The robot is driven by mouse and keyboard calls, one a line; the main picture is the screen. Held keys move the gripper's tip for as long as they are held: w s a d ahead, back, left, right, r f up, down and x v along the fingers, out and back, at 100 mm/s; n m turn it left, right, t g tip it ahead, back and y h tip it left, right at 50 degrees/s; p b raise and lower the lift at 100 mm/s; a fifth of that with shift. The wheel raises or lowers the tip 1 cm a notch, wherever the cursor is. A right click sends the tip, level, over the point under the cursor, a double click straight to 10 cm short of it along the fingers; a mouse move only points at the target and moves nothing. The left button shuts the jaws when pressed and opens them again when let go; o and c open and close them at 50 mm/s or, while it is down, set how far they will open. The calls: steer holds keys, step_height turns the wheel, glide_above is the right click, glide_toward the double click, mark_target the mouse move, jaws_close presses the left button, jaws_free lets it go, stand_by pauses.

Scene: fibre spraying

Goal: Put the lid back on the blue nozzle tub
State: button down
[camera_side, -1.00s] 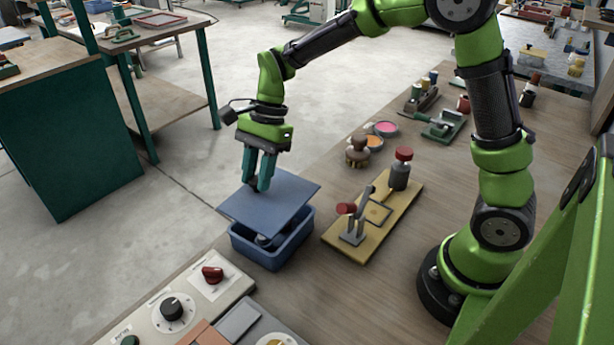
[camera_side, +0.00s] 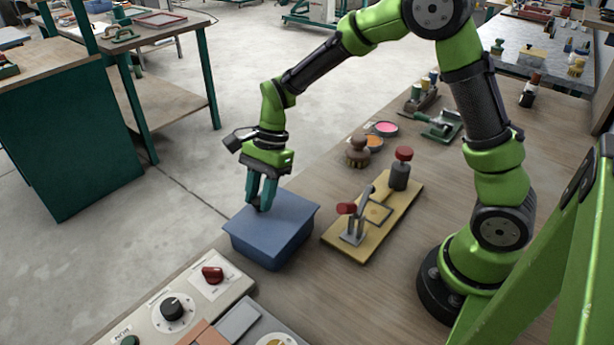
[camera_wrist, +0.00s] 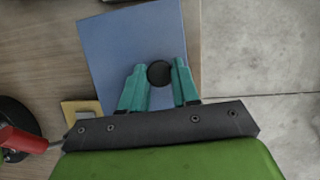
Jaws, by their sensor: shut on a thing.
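The blue nozzle tub (camera_side: 268,250) stands at the left edge of the bench in the side view. The blue lid (camera_side: 285,216) lies over the tub's top and covers its opening. In the wrist view the flat lid (camera_wrist: 120,50) fills the area beyond the fingers, with a round dark knob (camera_wrist: 159,73) on it. My gripper (camera_side: 260,206) is upright over the lid, its teal fingers shut on the knob; it also shows in the wrist view (camera_wrist: 159,78). The tub's contents are hidden. Whether the lid is fully seated on every side I cannot tell.
A toggle clamp on a yellow board (camera_side: 345,248) stands just right of the tub. A control panel with a red knob (camera_side: 212,275) is in front. A brown-topped stamp (camera_side: 358,150) and paint pots lie behind. Floor drops away left.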

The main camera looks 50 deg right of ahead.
steer(key=c, duration=0.8)
jaws_free()
steer(key=shift+o, duration=0.2)
steer(key=shift+r, duration=0.15)
steer(key=v, duration=1.6)
steer(key=shift+d+r, duration=0.25)
steer(key=shift+r, duration=0.05)
